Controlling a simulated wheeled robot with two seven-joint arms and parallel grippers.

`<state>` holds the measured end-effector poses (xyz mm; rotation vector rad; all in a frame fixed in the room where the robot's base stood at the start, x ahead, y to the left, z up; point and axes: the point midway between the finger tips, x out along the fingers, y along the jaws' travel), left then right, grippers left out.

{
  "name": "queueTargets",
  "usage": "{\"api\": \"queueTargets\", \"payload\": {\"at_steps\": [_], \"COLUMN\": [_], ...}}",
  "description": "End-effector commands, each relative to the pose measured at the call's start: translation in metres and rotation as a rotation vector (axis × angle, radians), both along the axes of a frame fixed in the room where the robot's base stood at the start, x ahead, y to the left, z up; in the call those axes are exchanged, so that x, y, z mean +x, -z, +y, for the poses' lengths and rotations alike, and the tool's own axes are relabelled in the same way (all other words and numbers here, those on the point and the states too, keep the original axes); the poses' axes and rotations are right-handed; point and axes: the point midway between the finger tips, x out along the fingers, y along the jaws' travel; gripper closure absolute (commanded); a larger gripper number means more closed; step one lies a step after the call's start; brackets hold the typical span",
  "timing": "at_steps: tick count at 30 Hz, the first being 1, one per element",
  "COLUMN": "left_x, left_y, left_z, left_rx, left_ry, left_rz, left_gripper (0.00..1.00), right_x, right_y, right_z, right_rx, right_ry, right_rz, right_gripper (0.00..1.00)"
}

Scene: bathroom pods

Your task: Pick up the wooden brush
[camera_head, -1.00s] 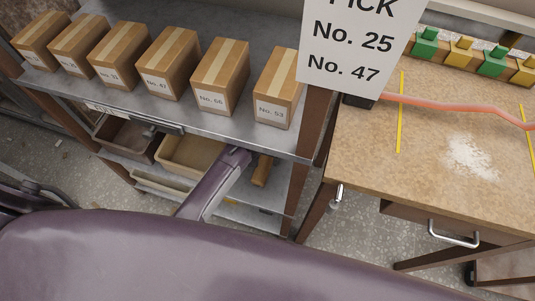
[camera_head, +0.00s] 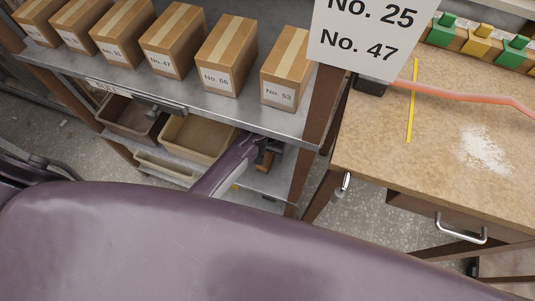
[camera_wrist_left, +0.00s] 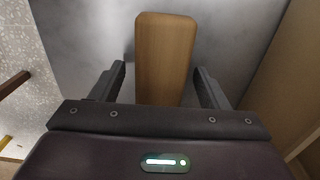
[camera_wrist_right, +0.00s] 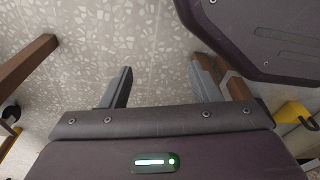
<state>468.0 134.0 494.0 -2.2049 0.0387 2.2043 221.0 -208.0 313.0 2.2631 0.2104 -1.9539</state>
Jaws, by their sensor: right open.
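The wooden brush (camera_wrist_left: 165,45) shows in the left wrist view as a plain, rounded brown block on the grey metal lower shelf. My left gripper (camera_wrist_left: 160,70) is open, with one finger on each side of the brush's near part. I cannot tell whether the fingers touch it. In the head view my left gripper (camera_head: 266,156) is at the lower shelf's right end and hides most of the brush. My right gripper (camera_wrist_right: 161,68) is open and empty above the speckled floor.
A beige bin (camera_head: 197,139) stands left of my left gripper, with a brown bin (camera_head: 130,117) further left. The upper shelf (camera_head: 215,112) with numbered boxes is above. A wooden table (camera_head: 390,150) stands to the right.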

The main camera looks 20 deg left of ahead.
Motion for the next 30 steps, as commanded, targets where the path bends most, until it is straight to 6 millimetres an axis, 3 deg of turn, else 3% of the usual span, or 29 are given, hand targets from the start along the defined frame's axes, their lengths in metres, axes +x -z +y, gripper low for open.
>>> {"api": "queueTargets", "payload": {"at_steps": [2, 12, 23, 30], "left_x": [0.000, 0.000, 0.000, 0.000], "left_y": [0.000, 0.000, -0.007, -0.034], "left_z": [0.000, 0.000, 0.000, 0.000], "left_rx": [0.000, 0.000, 0.000, 0.001], "left_ry": [0.000, 0.000, 0.000, 0.000], "left_rz": [0.000, 0.000, -0.001, -0.002], "left_gripper": [0.41, 0.86, 0.87, 0.87], "right_x": [0.000, 0.000, -0.001, -0.013], "right_y": [0.000, 0.000, -0.001, 0.001], "right_z": [0.000, 0.000, 0.000, -0.003], "right_rx": [0.000, 0.000, 0.000, -0.002], "right_ry": [0.000, -0.001, -0.001, -0.002], "right_rz": [0.000, 0.000, -0.001, 0.005], "right_gripper": [0.44, 0.44, 0.44, 0.44]}}
